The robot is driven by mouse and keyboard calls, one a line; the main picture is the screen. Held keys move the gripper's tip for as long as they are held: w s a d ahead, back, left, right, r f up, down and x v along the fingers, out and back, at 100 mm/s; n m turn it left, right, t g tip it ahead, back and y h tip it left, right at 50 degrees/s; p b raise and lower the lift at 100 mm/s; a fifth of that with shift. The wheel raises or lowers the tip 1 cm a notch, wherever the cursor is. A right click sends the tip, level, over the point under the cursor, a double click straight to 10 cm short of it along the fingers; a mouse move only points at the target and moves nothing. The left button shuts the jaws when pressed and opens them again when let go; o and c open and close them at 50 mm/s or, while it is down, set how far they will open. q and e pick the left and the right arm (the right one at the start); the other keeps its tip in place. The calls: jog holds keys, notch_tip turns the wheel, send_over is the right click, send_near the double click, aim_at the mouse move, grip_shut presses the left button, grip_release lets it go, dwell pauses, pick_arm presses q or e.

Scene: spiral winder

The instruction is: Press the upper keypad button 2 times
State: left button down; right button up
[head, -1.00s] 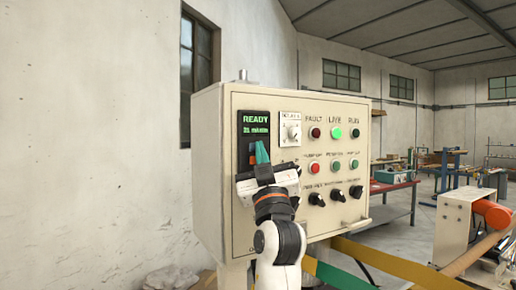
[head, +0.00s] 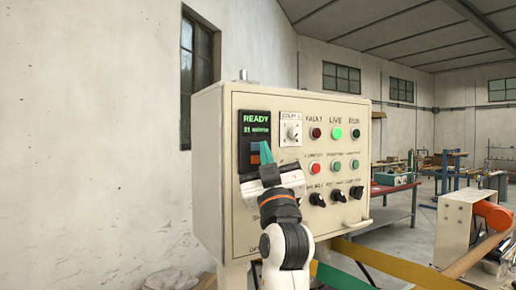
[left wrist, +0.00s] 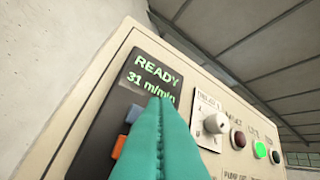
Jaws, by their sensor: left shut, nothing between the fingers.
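The control box (head: 222,175) carries a dark display panel at its upper left, reading READY and 31 m/min in green; the display (left wrist: 152,82) also shows in the left wrist view. Below the text are two keypad buttons: an upper blue one (left wrist: 134,112) and a lower orange one (left wrist: 119,147). The orange button (head: 254,159) also shows in the head view. My left gripper (head: 265,149) has its teal fingers shut and empty, with the tips in front of the panel's right edge, right of the buttons. I cannot tell whether they touch the panel. My right gripper is out of view.
A white dial plate with a knob (head: 293,132) is just right of the display. Red, green and dark lamps, buttons and black knobs fill the box's right side. A roller machine (head: 455,228) stands at right.

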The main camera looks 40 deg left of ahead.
pick_arm(q)
jog(key=shift+s+d+b, duration=0.25)
jog(key=shift+s+d, duration=0.05)
jog(key=shift+d, duration=0.5)
jog(key=shift+s+d+b, duration=0.3)
jog(key=shift+s+d, duration=0.05)
jog(key=shift+d, duration=0.4)
jog(key=shift+s+d+b, duration=0.25)
jog(key=shift+s+d, duration=0.05)
jog(key=shift+d, duration=0.5)
jog(key=shift+f, duration=0.1)
dwell(0.7)
